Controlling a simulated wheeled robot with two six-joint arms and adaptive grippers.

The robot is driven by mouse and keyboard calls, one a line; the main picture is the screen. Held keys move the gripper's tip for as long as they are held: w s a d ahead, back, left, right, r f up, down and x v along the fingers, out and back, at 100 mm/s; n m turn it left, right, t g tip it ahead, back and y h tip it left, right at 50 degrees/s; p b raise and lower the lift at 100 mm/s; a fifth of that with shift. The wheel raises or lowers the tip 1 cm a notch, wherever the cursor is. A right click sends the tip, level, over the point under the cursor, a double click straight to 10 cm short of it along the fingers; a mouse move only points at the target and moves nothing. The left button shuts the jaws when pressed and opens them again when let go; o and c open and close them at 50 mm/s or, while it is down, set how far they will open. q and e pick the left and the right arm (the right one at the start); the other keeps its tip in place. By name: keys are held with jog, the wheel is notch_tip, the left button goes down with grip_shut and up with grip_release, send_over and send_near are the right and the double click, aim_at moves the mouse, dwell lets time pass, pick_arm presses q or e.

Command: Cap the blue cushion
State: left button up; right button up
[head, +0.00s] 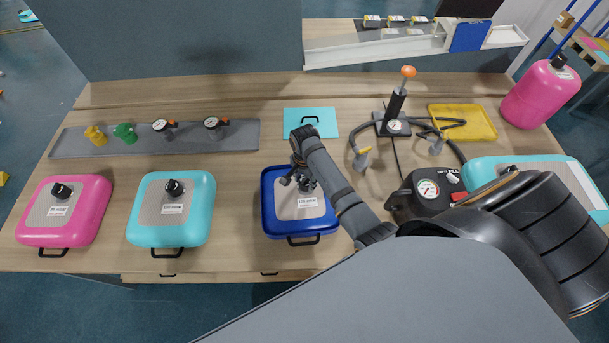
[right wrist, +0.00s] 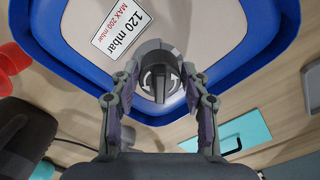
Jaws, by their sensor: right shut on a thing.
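The blue cushion (head: 281,223) lies on the wooden table, near the middle front, with a grey top panel and a black handle at its front. In the right wrist view its blue rim (right wrist: 75,60) and a "120 mbar, MAX 200 mbar" label show. My right gripper (head: 301,182) reaches down over the cushion's valve spot. In the right wrist view my right gripper (right wrist: 158,78) is shut on a round black cap (right wrist: 156,86) at the valve. The fingers partly hide it, so I cannot tell how far it is seated. My left gripper is out of view.
Turquoise (head: 145,207) and pink (head: 85,225) cushions lie left, each with a black cap. A grey strip (head: 85,141) holds fittings and gauges behind them. A hand pump (head: 396,103), hoses, a black gauge unit (head: 428,197) and a yellow tray (head: 470,122) crowd the right.

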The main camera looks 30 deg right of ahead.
jog(key=shift+n, duration=0.8)
jog(key=n, duration=0.4)
jog(key=shift+s+n, duration=0.1)
jog(key=shift+n, duration=0.2)
jog(key=o, duration=1.1)
notch_tip(320, 180, up, 12)
